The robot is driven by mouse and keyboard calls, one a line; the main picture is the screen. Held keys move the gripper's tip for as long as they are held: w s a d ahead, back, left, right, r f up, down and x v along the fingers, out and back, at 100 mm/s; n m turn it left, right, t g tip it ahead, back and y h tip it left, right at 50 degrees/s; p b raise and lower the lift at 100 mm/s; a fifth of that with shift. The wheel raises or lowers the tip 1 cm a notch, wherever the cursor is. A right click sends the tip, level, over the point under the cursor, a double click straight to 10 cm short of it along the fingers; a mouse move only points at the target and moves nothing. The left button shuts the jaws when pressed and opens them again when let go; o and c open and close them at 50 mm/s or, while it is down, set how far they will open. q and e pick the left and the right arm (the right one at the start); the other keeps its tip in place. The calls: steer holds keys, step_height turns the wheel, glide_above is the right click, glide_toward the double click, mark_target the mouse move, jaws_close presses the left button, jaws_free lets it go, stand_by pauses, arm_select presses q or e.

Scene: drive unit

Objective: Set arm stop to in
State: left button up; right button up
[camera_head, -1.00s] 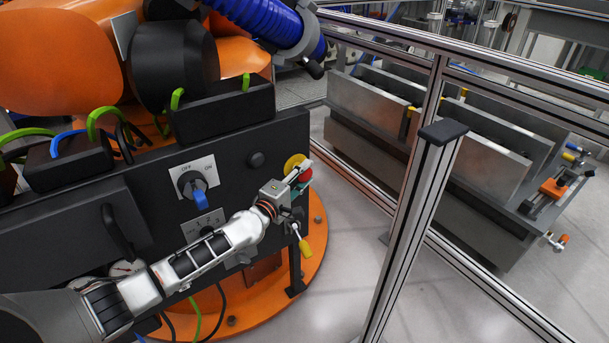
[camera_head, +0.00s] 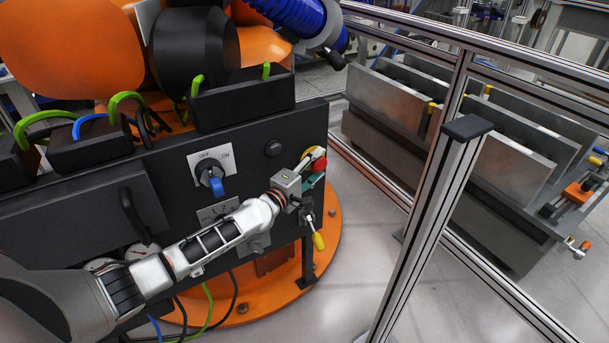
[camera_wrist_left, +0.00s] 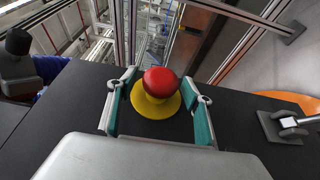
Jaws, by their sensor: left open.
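The arm stop is a red mushroom button (camera_wrist_left: 160,82) on a yellow round base (camera_wrist_left: 155,106), at the right end of the black panel. In the head view its red cap (camera_head: 320,164) is partly covered by my left gripper (camera_head: 311,168). In the left wrist view my left gripper (camera_wrist_left: 160,108) is open, with one teal-padded finger on each side of the button and gaps between. The cap stands out from the yellow base. My right gripper is in neither view.
A yellow-tipped lever (camera_head: 319,241) hangs just below my left gripper. A metal fence post (camera_head: 440,200) stands to the right, with grey floor between.

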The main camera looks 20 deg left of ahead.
arm_select(q)
steer(key=v, duration=1.1)
steer(key=shift+s, duration=0.1)
steer(key=s+d+f+m+g+h+p, duration=0.2)
steer(key=s+d+f+m, duration=0.3)
steer(key=s, duration=0.4)
steer(key=s+d+f+m+g+h+p, duration=0.1)
steer(key=s+d+f+m, duration=0.2)
steer(key=s+d+m, duration=0.45)
steer(key=s+a+f+m+g+y+p, duration=0.1)
steer(key=s+a+f+m+g+y, duration=0.1)
steer(key=s+f, duration=0.3)
steer(key=s+a+f+m+g+y+p, duration=0.1)
steer(key=s+a+f+m+y, duration=0.2)
steer(key=s, duration=0.9)
steer(key=shift+f+m+g, duration=0.4)
steer(key=shift+f+m, duration=0.55)
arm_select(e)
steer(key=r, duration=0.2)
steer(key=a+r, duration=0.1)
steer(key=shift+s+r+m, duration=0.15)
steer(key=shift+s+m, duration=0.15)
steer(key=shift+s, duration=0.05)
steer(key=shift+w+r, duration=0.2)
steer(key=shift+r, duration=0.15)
